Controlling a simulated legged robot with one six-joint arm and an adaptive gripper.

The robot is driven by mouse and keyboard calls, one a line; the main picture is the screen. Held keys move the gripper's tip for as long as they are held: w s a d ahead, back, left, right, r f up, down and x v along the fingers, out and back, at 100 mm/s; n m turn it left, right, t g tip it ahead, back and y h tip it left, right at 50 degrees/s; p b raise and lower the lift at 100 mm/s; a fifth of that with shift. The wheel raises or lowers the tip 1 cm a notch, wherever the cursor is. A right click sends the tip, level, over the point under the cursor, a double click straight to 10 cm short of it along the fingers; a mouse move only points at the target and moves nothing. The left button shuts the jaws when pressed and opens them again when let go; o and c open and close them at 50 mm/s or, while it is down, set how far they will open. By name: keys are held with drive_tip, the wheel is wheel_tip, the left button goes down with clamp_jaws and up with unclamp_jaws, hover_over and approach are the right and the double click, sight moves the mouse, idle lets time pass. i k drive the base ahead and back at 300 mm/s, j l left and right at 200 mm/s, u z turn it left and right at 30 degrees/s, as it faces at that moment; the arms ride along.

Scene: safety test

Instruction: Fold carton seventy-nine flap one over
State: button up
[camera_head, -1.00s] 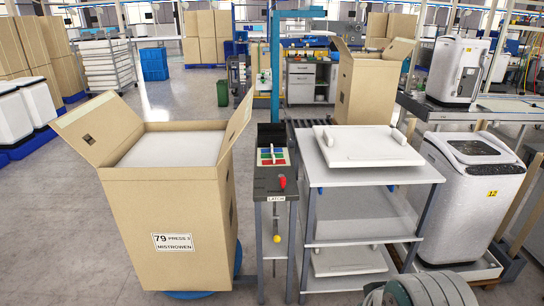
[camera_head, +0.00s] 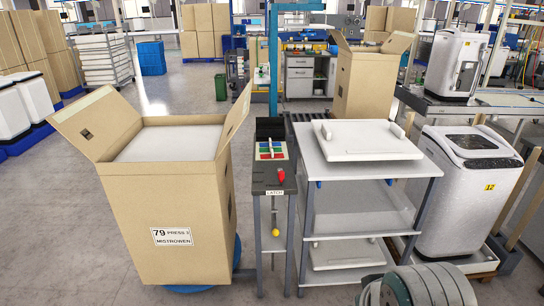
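Carton seventy-nine (camera_head: 175,215) stands upright at the left of the head view, with a label reading "79 PRESS 3 MISTROWEN" on its front. Its left flap (camera_head: 97,122) stands open, tilted outward to the left. Its right flap (camera_head: 234,120) stands up, leaning outward to the right. A white flat-topped item (camera_head: 172,143) fills the carton's opening. Which flap is flap one cannot be told. A grey rounded part at the bottom right edge looks like part of my arm. My gripper is not in view.
A narrow stand (camera_head: 272,185) with coloured buttons, a red lever and a "LATCH" label is right of the carton. A shelf unit (camera_head: 365,170) with white panels is beside it. A washing machine (camera_head: 468,190) stands farther right. Floor left of the carton is clear.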

sight(93, 124)
drive_tip(key=i+j, duration=0.15)
drive_tip(key=j, duration=0.35)
drive_tip(key=i+j, duration=0.2)
drive_tip(key=j, duration=0.3)
drive_tip(key=i+j, duration=0.15)
drive_tip(key=j, duration=0.4)
drive_tip(key=i+j, duration=0.2)
drive_tip(key=j, duration=0.3)
drive_tip(key=i+j, duration=0.15)
drive_tip(key=j, duration=0.35)
drive_tip(key=i+j, duration=0.2)
drive_tip(key=j, duration=0.3)
drive_tip(key=i+j, duration=0.15)
drive_tip(key=j, duration=0.35)
drive_tip(key=i+j, duration=0.2)
drive_tip(key=j, duration=0.3)
drive_tip(key=k+j+u, duration=0.05)
